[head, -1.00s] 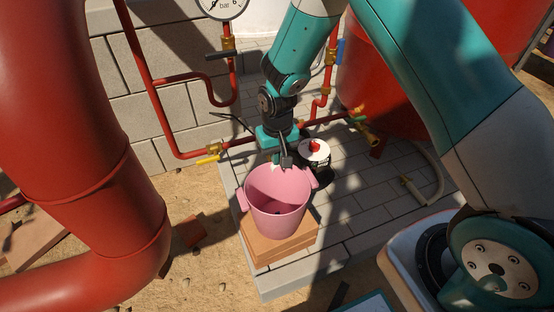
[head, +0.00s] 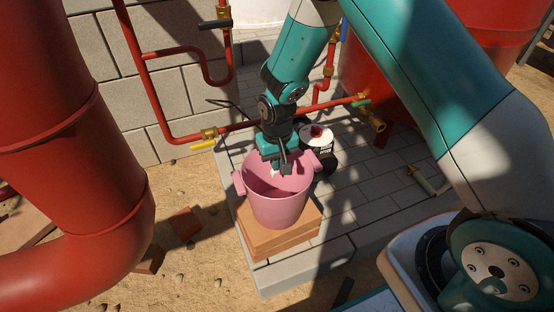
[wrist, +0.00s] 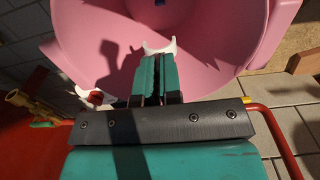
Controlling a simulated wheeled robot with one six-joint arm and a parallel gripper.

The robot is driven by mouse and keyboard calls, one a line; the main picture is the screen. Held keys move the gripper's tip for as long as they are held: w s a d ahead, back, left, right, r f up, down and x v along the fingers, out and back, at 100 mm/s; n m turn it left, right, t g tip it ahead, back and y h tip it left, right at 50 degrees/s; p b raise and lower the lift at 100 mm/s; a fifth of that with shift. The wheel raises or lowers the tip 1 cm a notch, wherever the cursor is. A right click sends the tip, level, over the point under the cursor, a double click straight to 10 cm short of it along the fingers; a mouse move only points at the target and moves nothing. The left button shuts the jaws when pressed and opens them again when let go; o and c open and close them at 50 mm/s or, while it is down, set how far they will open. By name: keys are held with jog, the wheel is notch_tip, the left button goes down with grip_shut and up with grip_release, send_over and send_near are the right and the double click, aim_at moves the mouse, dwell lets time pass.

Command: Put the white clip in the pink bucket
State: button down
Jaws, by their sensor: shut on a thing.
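The pink bucket (head: 277,207) stands upright on a stack of orange-brown bricks. My gripper (head: 277,171) is at the bucket's mouth, over its back part, pointing down. In the wrist view, my gripper (wrist: 157,88) is shut on the white clip (wrist: 160,46), whose curved ends stick out past the fingertips against the bucket's pink inside (wrist: 205,35). In the head view only a small pale bit of the clip shows at the fingertips. A small dark spot shows on the bucket's inside in the wrist view.
The bricks (head: 262,246) rest on a grey paved slab. A black-and-white can with a red spot (head: 318,140) stands just behind the bucket at right. Red pipes with a yellow-handled valve (head: 205,145) run behind. A large red pipe (head: 60,180) fills the left.

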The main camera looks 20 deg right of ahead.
jog(key=shift+f, duration=0.15)
jog(key=c, duration=1.2)
grip_release()
notch_tip(320, 180, up, 7)
jog(key=p, duration=0.6)
jog(key=shift+p, duration=0.35)
